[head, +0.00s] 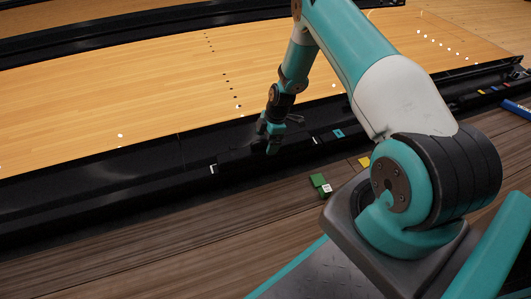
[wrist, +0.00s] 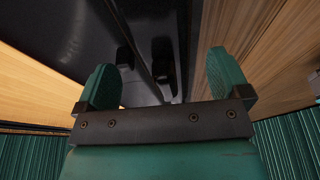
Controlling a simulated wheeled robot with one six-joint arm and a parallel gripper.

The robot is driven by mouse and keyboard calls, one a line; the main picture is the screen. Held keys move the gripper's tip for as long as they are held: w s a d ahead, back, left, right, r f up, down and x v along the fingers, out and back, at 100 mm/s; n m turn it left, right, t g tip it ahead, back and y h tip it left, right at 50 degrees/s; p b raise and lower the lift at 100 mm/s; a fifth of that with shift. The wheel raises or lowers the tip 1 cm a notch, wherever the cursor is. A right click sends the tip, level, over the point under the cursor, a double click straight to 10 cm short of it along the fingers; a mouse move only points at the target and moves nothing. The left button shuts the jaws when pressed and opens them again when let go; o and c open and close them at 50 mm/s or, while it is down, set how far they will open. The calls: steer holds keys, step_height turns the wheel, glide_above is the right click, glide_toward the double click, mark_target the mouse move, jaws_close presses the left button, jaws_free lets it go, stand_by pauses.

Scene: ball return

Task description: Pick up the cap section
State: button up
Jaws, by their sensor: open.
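My gripper (head: 271,147) is over the long black divider beside the lane, pointing down. In the wrist view its two green fingers (wrist: 165,78) are wide apart with nothing between them. A black stretch of the divider (head: 236,159), with small white marks near its ends, lies under the gripper. It looks like the cap section, but black on black hides its outline. In the wrist view, a dark glossy surface (wrist: 80,40) and two small black blocks (wrist: 163,66) show beyond the fingers. I cannot tell whether the fingers touch anything.
A green block with a white label (head: 320,186) and a yellow piece (head: 364,161) lie on the wood floor on the near side. A teal tag (head: 338,133) is on the divider. A blue object (head: 517,110) is at far right. The floor at left is clear.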

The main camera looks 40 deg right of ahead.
mark_target(264, 147)
steer(key=b+x, duration=0.2)
steer(key=x, duration=0.1)
steer(key=shift+s+a+f, duration=0.1)
steer(key=shift+a+f, duration=0.05)
steer(key=shift+f, duration=0.25)
steer(key=shift+r, duration=0.15)
steer(key=c, duration=1)
steer(key=shift+o, duration=0.2)
step_height(264, 147, up, 20)
steer(key=p, duration=1.1)
steer(key=s+a+r+m+t+h+p, duration=0.25)
steer(key=a+r+m+p, duration=0.6)
steer(key=r+m, duration=0.5)
steer(key=s+r+p, duration=0.2)
steer(key=r+p, duration=0.9)
steer(key=p, duration=0.1)
steer(key=s+r+m+p, duration=0.1)
steer(key=s+r+p, duration=0.2)
steer(key=r+p, duration=0.9)
steer(key=s+r+p, duration=0.2)
steer(key=r+p, duration=0.9)
steer(key=p, duration=0.2)
steer(key=shift+s+a+p, duration=0.3)
steer(key=shift+a+p, duration=0.05)
steer(key=shift+a, duration=0.05)
